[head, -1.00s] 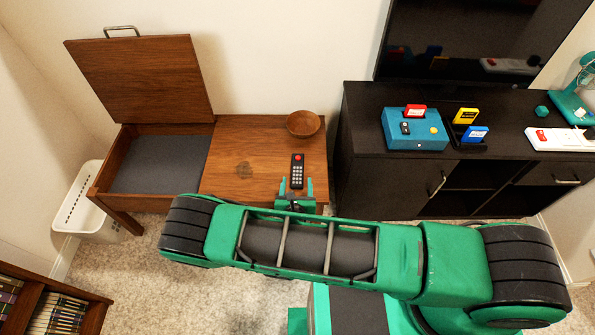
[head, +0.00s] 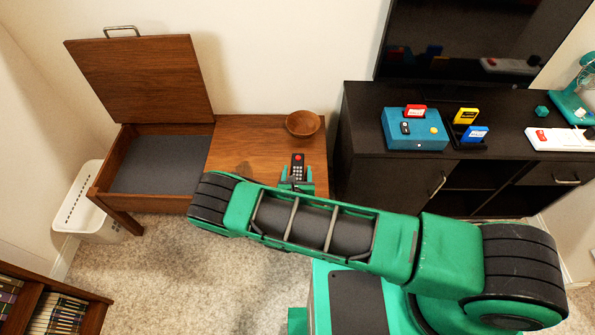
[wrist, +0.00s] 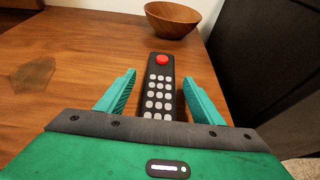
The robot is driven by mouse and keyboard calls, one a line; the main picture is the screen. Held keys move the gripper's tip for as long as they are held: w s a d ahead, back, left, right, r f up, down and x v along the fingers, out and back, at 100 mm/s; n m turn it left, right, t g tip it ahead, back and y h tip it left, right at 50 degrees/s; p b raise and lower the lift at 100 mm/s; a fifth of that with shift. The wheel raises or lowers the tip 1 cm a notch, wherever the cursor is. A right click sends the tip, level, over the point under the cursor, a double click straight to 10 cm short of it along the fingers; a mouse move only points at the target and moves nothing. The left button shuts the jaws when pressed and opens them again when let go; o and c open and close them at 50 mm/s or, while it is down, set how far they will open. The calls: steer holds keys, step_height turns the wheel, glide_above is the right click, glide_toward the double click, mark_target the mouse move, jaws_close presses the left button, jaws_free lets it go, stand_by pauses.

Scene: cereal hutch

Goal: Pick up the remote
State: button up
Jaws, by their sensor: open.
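The remote (head: 298,165) is black with a red button and rows of pale buttons. It lies on the right part of the brown wooden table (head: 240,138), and it also shows in the wrist view (wrist: 160,85). My gripper (wrist: 157,92) is open, with one teal finger on each side of the remote's near half. The fingers appear apart from the remote, with a gap on both sides. In the head view my gripper (head: 296,187) is at the remote's near end, partly hidden by my arm. The remote's nearest end is hidden behind the gripper body in the wrist view.
A wooden bowl (head: 303,124) stands behind the remote. The table's left compartment is open, its lid (head: 140,75) raised. A dark cabinet (head: 375,185) stands close on the right, bearing a blue box (head: 415,135). The tabletop left of the remote is clear.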

steer(key=shift+c, duration=0.2)
steer(key=c, duration=1.2)
steer(key=shift+o, duration=0.2)
